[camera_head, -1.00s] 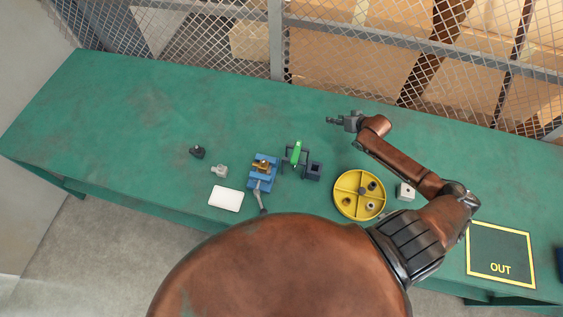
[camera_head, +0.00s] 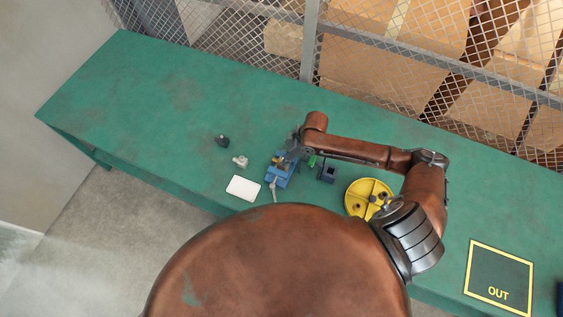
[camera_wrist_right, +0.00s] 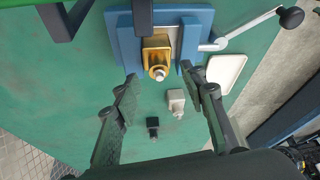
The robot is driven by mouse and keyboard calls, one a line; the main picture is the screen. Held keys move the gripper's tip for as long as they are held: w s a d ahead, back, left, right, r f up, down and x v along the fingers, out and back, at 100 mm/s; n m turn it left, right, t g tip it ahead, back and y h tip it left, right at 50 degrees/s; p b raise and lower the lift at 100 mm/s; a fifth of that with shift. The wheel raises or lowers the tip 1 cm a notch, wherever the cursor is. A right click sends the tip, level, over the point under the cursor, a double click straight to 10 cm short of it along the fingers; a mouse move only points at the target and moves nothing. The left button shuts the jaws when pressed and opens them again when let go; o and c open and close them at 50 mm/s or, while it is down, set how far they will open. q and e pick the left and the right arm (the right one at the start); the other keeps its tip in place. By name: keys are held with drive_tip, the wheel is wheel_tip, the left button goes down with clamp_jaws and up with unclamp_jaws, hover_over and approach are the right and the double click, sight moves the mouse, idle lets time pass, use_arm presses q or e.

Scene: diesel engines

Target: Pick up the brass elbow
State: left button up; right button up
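The brass elbow (camera_wrist_right: 156,52) sits in a blue vise (camera_wrist_right: 122,40) on the green bench, between its jaws. In the head view only a little of the elbow (camera_head: 280,161) shows above the vise (camera_head: 279,176). My right gripper (camera_wrist_right: 160,76) is open and empty, with its two fingers spread on either side of the elbow's near end in the wrist view. I cannot tell its height above the elbow. In the head view the right gripper (camera_head: 292,148) is dark, just beyond the vise and partly hidden by my arm. My left gripper is not in view.
A white fitting (camera_head: 240,161), a black fitting (camera_head: 222,141) and a white plate (camera_head: 243,187) lie left of the vise. A green part (camera_head: 312,161), a dark square block (camera_head: 328,172) and a yellow divided tray (camera_head: 355,187) are to the right. The bench's left end is clear.

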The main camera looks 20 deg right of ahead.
drive_tip(key=shift+x, duration=1.2)
drive_tip(key=shift+c, duration=0.6)
clamp_jaws()
drive_tip(key=shift+w+r, duration=0.1)
